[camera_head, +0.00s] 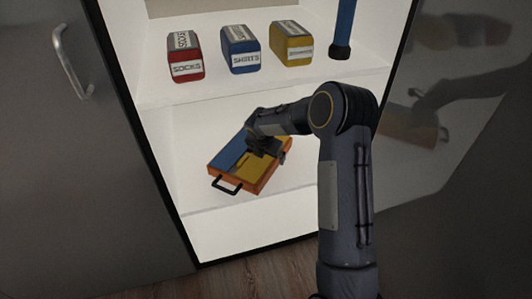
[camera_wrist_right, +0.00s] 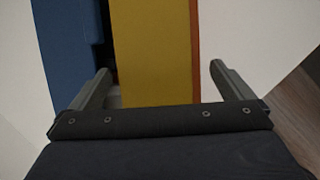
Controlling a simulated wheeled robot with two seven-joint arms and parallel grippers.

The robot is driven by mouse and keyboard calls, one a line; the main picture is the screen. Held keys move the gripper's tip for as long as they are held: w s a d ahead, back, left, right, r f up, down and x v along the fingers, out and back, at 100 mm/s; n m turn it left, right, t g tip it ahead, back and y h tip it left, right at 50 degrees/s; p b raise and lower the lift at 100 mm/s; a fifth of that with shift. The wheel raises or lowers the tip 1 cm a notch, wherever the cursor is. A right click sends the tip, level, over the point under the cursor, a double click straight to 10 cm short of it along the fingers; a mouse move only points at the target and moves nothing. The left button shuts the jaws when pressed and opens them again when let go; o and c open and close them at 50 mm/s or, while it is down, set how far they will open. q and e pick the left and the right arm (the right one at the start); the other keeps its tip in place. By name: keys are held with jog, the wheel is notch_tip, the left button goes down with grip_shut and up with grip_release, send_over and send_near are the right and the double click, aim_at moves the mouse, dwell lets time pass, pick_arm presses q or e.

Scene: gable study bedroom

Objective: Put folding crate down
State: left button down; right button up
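The folding crate (camera_head: 228,160) lies flat on the lower white shelf of the wardrobe, with an orange rim, blue and yellow panels and a black handle at its front. My right gripper (camera_head: 262,150) is over its far right part and hides some of it. In the right wrist view, the crate's yellow panel (camera_wrist_right: 152,45) and orange edge lie between the spread fingers of my right gripper (camera_wrist_right: 160,68). The blue panel is beyond the left finger. I cannot tell whether the fingers touch the crate. My left gripper is not in view.
On the shelf above stand a red socks box (camera_head: 186,58), a blue shirts box (camera_head: 240,50) and a yellow box (camera_head: 291,43). A blue upright tube (camera_head: 344,28) stands to their right. A grey door (camera_head: 60,160) with a handle is at left, a glossy dark panel (camera_head: 450,120) at right.

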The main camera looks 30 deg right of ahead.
jog(key=p+v, duration=0.2)
jog(key=v, duration=0.3)
jog(key=shift+w+d+r, duration=0.1)
jog(key=shift+r, duration=0.1)
jog(key=s+a+p, duration=0.2)
jog(key=s+a, duration=0.6)
jog(key=s, duration=0.1)
jog(key=s+r+m+y, duration=0.3)
jog(key=s+r+m, duration=0.8)
jog(key=s+m, duration=0.25)
jog(key=s+a+r+m+t+y, duration=0.1)
jog(key=s+a+r+m+y, duration=0.1)
jog(key=s+m, duration=0.4)
jog(key=s+a+r+m+t+y, duration=0.1)
jog(key=s+a+r+m+y, duration=0.1)
jog(key=s+a+m, duration=0.3)
jog(key=shift+s+m, duration=0.65)
jog(key=shift+s, duration=0.15)
jog(key=shift+r, duration=0.1)
